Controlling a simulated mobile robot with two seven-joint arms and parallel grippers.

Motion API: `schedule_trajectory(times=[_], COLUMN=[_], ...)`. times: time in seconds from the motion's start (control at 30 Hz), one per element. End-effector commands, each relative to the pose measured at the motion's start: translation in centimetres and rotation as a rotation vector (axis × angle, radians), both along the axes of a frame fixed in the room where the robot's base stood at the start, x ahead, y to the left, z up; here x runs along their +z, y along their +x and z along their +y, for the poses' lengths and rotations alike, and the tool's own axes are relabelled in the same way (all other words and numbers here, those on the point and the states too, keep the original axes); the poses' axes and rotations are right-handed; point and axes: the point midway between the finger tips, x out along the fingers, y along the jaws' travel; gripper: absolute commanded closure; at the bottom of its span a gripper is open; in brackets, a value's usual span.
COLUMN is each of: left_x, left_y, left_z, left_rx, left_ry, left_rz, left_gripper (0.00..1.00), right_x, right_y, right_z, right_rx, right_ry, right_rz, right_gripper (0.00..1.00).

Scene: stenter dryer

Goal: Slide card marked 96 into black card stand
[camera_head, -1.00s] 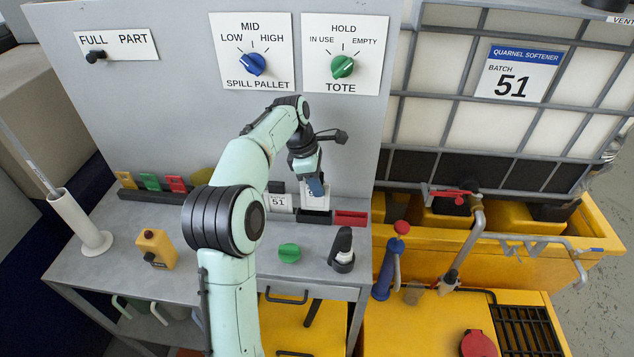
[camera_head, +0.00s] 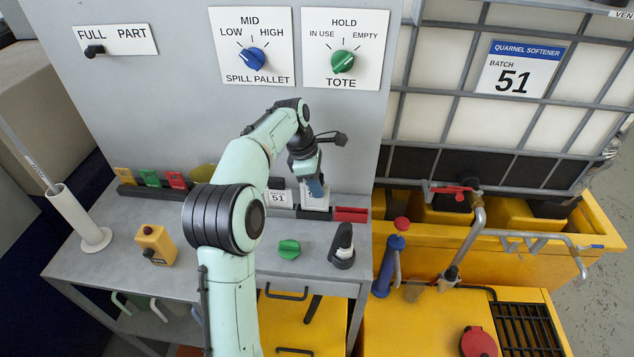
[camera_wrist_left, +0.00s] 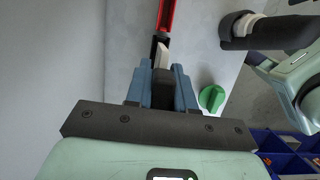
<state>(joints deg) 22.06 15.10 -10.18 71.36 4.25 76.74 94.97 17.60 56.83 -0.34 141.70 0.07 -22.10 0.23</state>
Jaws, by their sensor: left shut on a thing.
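My left gripper (camera_head: 315,187) is shut on a white card (camera_head: 315,203), holding it upright at the black card stand (camera_head: 313,214). The card's number is mostly hidden by the fingers. Its lower edge is at the stand, but I cannot tell whether it sits in the slot. In the left wrist view the blue fingers (camera_wrist_left: 161,86) point at the stand, with the pale card (camera_wrist_left: 162,57) between them. My right gripper is not in view.
A card reading 51 (camera_head: 278,198) stands just left, and a red stand (camera_head: 351,214) just right. A green knob (camera_head: 289,249) and a dark bottle-like item in a holder (camera_head: 342,247) are in front. The grey back panel (camera_head: 190,110) rises behind.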

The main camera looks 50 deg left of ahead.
Motion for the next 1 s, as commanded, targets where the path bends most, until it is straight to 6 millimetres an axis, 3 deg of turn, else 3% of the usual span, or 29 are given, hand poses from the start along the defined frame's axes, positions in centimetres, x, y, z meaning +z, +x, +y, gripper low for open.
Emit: schedule_trajectory(times=[0.93,0.97,1.0], left_x=[-2.4,-2.4,-2.4], left_y=[0.0,0.0,0.0], left_z=[0.0,0.0,0.0], left_rx=[0.000,0.000,0.000], left_ry=[-0.001,0.000,0.000], left_rz=[0.001,0.000,0.000], left_gripper=[1.00,0.70,0.57], right_x=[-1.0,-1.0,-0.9], right_y=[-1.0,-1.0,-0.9], right_z=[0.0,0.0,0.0], right_rx=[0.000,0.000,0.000], right_ry=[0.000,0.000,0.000], right_rz=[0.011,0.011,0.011], right_gripper=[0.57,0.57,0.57])
